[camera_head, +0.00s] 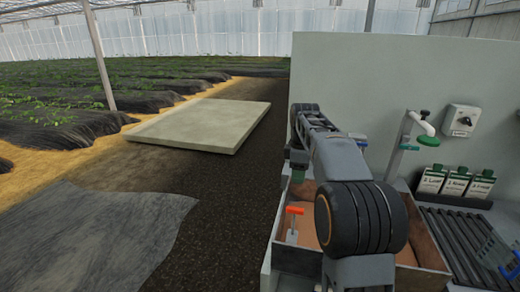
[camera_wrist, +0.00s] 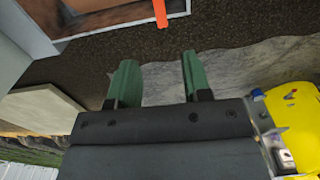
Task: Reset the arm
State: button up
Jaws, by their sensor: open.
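My gripper (camera_wrist: 158,80) shows in the wrist view with two green fingers apart and nothing between them. Beyond the fingers are dark soil and a grey sheet. In the head view my arm stands over the wooden-sided box (camera_head: 432,252) and bends away at the top. The gripper end (camera_head: 299,172) hangs down at the box's left side, partly hidden by my arm. An orange-handled piece (camera_head: 294,211) stands just below it in the head view. An orange part (camera_wrist: 160,12) also shows at the top edge of the wrist view, apart from the fingers.
A grey panel (camera_head: 400,75) stands behind the box. A pipe with a green end (camera_head: 428,141), a switch box (camera_head: 461,121) and three labelled containers (camera_head: 455,182) are at right, beside a dark roller rack (camera_head: 458,235). A pale slab (camera_head: 205,123) lies on the open ground at left.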

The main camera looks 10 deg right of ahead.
jog(key=s+a+f+m, duration=0.2)
jog(key=s+f+m, duration=0.2)
jog(key=f+m, duration=0.3)
jog(key=s+a+f+m+t, duration=0.1)
jog(key=s+a, duration=0.3)
jog(key=s, duration=0.5)
jog(key=s+a+f+m+t, duration=0.1)
jog(key=s+a+m, duration=0.3)
jog(key=s, duration=0.5)
jog(key=shift+a+f+t+p, duration=0.2)
jog(key=shift+a+t+p, duration=0.2)
jog(key=shift+t, duration=0.4)
